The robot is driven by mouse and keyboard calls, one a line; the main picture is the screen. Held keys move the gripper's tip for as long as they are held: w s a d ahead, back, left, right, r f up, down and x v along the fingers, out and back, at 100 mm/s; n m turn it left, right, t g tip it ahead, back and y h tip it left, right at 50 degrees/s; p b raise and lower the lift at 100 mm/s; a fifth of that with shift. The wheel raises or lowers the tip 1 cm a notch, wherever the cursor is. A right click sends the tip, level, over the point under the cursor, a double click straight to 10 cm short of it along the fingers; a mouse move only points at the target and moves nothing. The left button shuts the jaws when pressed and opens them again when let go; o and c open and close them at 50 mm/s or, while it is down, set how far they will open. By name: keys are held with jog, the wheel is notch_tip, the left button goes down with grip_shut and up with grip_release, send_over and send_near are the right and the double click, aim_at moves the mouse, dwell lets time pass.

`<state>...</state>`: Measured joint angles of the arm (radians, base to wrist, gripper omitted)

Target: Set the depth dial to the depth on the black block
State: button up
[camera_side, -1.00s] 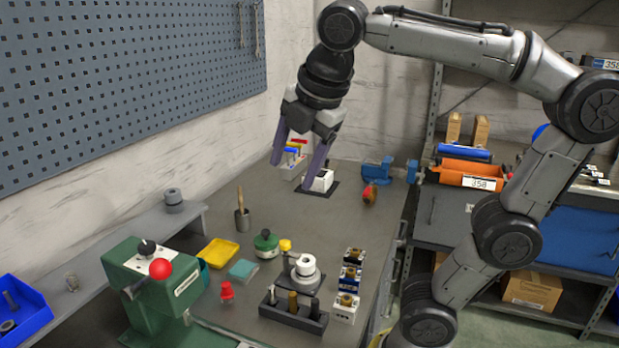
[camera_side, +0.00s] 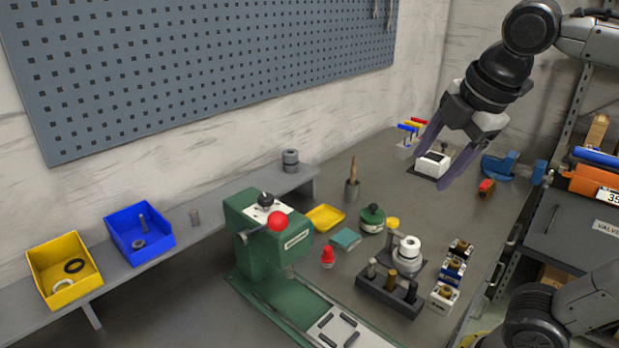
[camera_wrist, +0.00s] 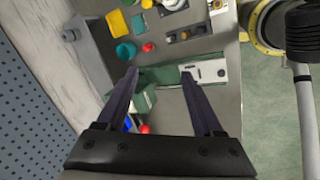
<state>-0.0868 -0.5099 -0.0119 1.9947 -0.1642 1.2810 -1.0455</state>
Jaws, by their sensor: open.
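The green machine (camera_side: 262,240) stands on the bench at the picture's middle left in the side view. On its top is a white plate with a dark knob (camera_side: 265,201), which looks like the depth dial; its marks are too small to read. A red ball (camera_side: 278,221) is on its front lever. Three small blocks stand in a row at right: a dark-topped one (camera_side: 461,246), a blue one (camera_side: 453,270) and a white one (camera_side: 442,296); no depth is legible. My gripper (camera_side: 431,170) is open and empty, high over the bench, also in the wrist view (camera_wrist: 160,75).
A black holder with upright pins (camera_side: 390,297), a yellow tray (camera_side: 325,218), a green round tin (camera_side: 371,218) and a red piece (camera_side: 328,257) crowd the bench beside the machine. Blue (camera_side: 150,253) and yellow bins (camera_side: 40,270) sit on the left shelf. A perforated board hangs behind.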

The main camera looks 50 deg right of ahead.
jog(key=w+r+m, duration=0.4)
jog(key=r+m, duration=0.1)
jog(key=m, duration=0.7)
jog(key=m+g+h, duration=0.1)
jog(key=m, duration=0.7)
send_over(266, 197)
jog(key=s+a, duration=0.3)
jog(key=s, duration=0.2)
notch_tip(266, 197, down, 2)
jog(key=f, duration=0.1)
jog(key=x, duration=1.2)
jog(key=shift+w+f, duration=0.3)
jog(key=shift+w, duration=0.05)
grip_shut()
